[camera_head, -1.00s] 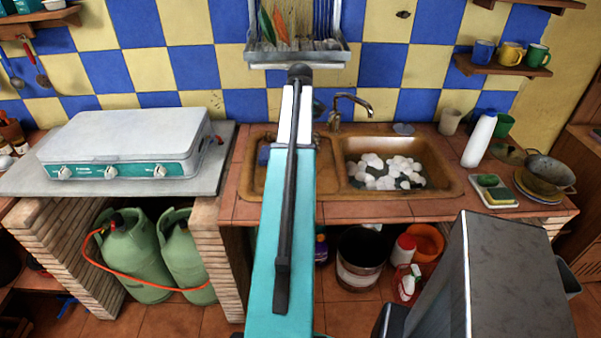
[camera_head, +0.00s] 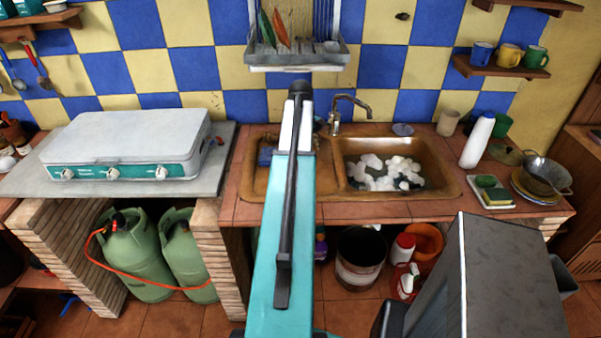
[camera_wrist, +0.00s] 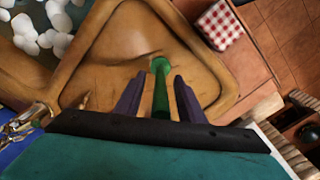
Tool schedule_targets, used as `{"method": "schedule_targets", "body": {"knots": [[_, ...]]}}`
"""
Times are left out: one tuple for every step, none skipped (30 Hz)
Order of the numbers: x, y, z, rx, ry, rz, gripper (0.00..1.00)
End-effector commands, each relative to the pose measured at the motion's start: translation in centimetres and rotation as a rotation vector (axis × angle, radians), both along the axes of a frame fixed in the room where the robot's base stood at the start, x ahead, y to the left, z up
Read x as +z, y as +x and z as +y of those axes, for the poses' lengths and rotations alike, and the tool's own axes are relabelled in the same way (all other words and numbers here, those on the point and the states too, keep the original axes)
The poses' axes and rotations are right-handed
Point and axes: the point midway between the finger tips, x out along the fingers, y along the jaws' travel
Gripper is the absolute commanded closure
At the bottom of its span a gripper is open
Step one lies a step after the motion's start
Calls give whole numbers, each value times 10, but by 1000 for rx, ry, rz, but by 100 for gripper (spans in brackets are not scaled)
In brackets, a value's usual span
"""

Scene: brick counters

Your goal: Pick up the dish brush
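In the wrist view, a green handle-like thing (camera_wrist: 161,88), which looks like the dish brush, stands out from the brown sink's drainboard (camera_wrist: 120,48). My gripper (camera_wrist: 158,86) is open, with its two dark purple fingers on either side of the green part. A narrow gap shows on both sides of it. The brush's lower end is hidden behind my wrist. In the head view my arm covers the gripper and the brush over the left part of the sink (camera_head: 455,184).
The basin beside the drainboard holds white foam-like lumps (camera_wrist: 30,35), near the tap (camera_head: 335,122). A red-and-white checked cloth (camera_wrist: 221,24) lies at the counter edge. A stove (camera_head: 130,140) stands left, a white bottle (camera_head: 477,142) right. A dish rack (camera_head: 297,57) hangs above.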

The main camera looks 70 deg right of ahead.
Motion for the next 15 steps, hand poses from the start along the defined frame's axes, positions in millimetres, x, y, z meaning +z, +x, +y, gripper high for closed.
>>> {"method": "schedule_targets", "body": {"knots": [[-3, 0, 1, 1, 0, 0, 64], [-5, 1, 1, 1, 0, 0, 64], [-8, 1, 1, 1, 0, 0, 64], [-9, 1, 1, 1, 0, 0, 64], [-11, 1, 1, 1, 0, 0, 64], [-12, 1, 1, 1, 0, 0, 64], [-12, 1, 1, 1, 0, 0, 64], [-13, 1, 1, 1, 0, 0, 64], [-13, 1, 1, 1, 0, 0, 64], [-13, 1, 1, 1, 0, 0, 64], [-13, 1, 1, 1, 0, 0, 64], [-13, 1, 1, 1, -1, -1, 64], [-13, 1, 1, 1, -1, -1, 64], [-13, 1, 1, 1, -1, -1, 64], [-13, 1, 1, 1, -1, -1, 64]]}}
